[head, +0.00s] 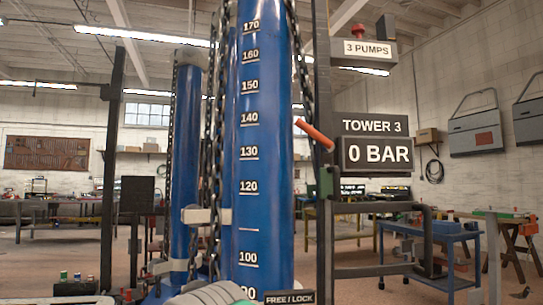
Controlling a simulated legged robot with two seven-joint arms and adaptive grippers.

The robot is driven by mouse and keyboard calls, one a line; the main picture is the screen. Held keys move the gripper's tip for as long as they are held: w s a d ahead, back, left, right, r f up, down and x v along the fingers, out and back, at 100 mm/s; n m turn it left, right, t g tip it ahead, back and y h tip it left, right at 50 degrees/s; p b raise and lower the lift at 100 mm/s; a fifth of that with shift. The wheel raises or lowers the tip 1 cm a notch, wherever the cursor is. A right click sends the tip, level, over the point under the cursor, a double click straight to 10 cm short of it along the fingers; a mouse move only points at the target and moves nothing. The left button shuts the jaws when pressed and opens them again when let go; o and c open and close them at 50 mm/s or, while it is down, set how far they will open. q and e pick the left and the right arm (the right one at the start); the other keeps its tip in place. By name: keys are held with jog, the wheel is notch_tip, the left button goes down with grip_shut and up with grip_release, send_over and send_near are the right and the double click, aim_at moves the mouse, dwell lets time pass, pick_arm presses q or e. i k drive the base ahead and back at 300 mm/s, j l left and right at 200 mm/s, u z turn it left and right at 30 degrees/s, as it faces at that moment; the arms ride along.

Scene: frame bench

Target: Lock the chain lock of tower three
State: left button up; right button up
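Tower three is the large blue column (264,150) with a white scale from 170 at the top down to 90, in the middle of the head view. A sign (375,125) to its right reads TOWER 3, above a 0 BAR display (377,155). A dark chain (212,150) hangs along the column's left side, and another chain (301,60) runs at its upper right. A FREE / LOCK label (289,297) shows at the bottom edge; the chain lock itself cannot be made out.
A red-orange lever (315,134) sticks out from the dark post (323,90) right of the column. A second blue column (185,160) stands behind at left. A pale ribbed object (212,294) fills the bottom centre. A blue cart (440,255) stands at right.

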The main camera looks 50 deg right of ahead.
aim_at(328, 146)
jog(key=z, duration=1.85)
